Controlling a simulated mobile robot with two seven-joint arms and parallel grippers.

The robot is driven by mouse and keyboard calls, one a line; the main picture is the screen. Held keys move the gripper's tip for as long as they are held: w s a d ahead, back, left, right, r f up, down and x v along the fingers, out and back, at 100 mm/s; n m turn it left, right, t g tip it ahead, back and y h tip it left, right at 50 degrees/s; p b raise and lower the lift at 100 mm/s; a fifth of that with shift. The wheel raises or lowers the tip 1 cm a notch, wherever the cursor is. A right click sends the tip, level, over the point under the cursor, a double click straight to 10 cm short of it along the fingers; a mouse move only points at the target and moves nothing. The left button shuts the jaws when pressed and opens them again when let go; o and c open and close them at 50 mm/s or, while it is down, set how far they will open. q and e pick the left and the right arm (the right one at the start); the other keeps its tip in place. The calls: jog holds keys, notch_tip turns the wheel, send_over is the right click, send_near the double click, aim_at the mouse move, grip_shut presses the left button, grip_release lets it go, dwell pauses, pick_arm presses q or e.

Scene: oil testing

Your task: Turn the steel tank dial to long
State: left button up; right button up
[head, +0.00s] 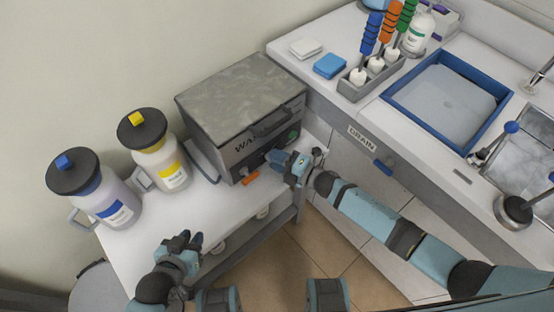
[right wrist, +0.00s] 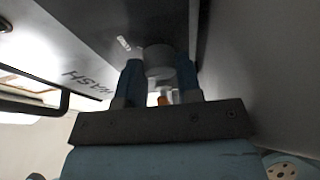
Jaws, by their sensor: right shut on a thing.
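The steel tank (head: 240,100), a grey box with a mottled lid and WASH lettering, stands at the back of the white side table. My right gripper (head: 277,158) is at the lower right of its front face. In the right wrist view, the gripper (right wrist: 160,80) has its two blue fingers on either side of a grey round dial (right wrist: 158,56) and is shut on it. In the head view the gripper hides the dial. The dial's setting is not readable. My left gripper (head: 190,240) is near the table's front edge, away from the tank; its finger gap is unclear.
Two jugs, one with a blue label (head: 115,212) and one with a yellow label (head: 172,176), stand left of the tank. A green button (head: 293,135) is on the tank's front. A counter with a blue-rimmed basin (head: 387,98) is at right.

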dwell(0.3)
jog(key=o, duration=0.9)
jog(key=shift+o, duration=0.2)
jog(key=shift+d, duration=0.1)
jog(key=v, duration=1.3)
jog(key=shift+s+d, duration=0.25)
